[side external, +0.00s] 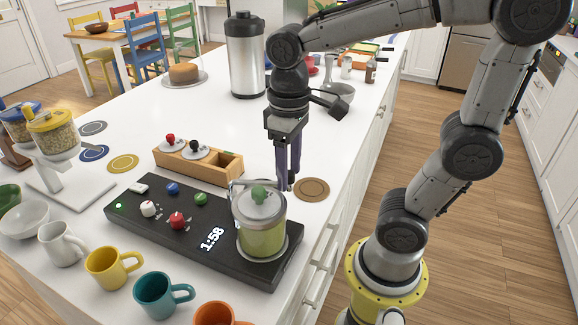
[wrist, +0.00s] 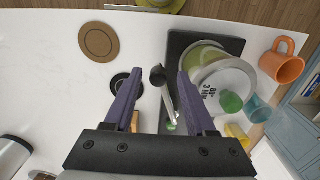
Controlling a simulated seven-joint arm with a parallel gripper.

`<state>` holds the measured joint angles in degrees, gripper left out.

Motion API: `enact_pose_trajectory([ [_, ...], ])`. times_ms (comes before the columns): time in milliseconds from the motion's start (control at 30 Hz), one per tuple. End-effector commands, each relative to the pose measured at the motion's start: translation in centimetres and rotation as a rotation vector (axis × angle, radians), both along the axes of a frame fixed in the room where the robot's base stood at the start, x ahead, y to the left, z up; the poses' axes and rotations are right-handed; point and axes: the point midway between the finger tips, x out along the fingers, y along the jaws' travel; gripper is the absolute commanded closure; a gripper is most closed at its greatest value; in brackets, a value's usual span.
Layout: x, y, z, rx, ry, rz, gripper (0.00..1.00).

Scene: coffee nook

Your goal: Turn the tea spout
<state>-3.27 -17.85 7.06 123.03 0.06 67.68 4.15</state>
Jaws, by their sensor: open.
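A glass pot of green tea (side external: 262,235) with a green lid knob stands on the right end of a black base (side external: 200,238). The pot also shows in the wrist view (wrist: 205,57). A slim metallic arm with a black ball end, seemingly the tea spout (wrist: 168,102), lies beside the pot in the wrist view. In the side view a metallic part of it (side external: 236,184) shows at the pot's upper left; the rest is unclear. My gripper (side external: 289,182) is open, pointing down behind the pot. In the wrist view the black ball appears between my fingertips (wrist: 160,75); contact cannot be told.
A wooden box (side external: 217,168) with knobbed lids stands behind the base. A brown coaster (side external: 312,188) lies right of my gripper. A steel flask (side external: 247,60) stands farther back. Several mugs, including a teal one (side external: 160,296), line the front.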

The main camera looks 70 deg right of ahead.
Motion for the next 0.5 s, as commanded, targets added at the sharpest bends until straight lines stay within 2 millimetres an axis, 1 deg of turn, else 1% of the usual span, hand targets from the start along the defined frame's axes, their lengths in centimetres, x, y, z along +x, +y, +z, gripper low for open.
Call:
enact_pose_trajectory([
  [133,0.1,0.0,0.5,-0.001,-0.001,0.0,0.44],
  [233,0.1,0.0,1.6,0.0,-0.004,0.0,0.44],
  [367,0.1,0.0,4.1,0.0,-0.005,0.0,0.44],
  [500,0.1,0.0,7.3,0.0,-0.006,0.0,0.44],
])
